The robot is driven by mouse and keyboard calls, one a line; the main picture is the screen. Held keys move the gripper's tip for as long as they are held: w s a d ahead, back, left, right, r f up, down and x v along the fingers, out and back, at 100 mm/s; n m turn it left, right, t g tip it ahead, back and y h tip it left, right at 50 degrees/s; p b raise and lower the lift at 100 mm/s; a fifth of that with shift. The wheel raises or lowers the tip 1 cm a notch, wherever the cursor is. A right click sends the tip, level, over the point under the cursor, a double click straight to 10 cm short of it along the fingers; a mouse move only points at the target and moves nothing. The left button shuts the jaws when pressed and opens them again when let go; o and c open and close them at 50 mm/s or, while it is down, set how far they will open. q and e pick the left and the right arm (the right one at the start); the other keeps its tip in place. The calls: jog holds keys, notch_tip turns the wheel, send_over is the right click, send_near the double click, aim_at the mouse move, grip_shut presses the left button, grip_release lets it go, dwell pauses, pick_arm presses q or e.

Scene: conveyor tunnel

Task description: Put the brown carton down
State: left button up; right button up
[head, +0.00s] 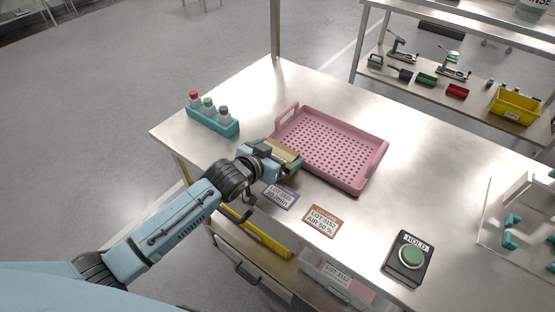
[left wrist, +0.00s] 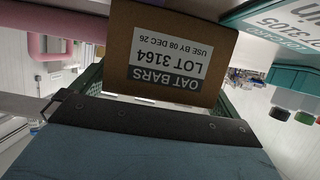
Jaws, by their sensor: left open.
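The brown carton (head: 287,150) is at the left edge of the pink perforated tray (head: 375,168), partly hidden by my left gripper. In the left wrist view the carton (left wrist: 172,50) fills the top middle, with an upside-down "OAT BARS LOT 3164" label facing the camera. My left gripper (head: 280,156) is open around the carton, with its green fingers on either side. I cannot tell whether the fingers touch it, or whether its underside rests on the table. My right gripper is not in view.
A teal rack (head: 213,122) with capped bottles stands left of the gripper. A purple card (head: 279,196), an orange card (head: 321,222) and a HOLD button box (head: 409,258) lie along the front edge. A clear stand (head: 508,218) is at right. The table right of the tray is clear.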

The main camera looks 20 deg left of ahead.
pick_arm(q)
jog(key=c, duration=0.8)
jog(key=shift+c, duration=0.2)
jog(key=shift+r, duration=0.15)
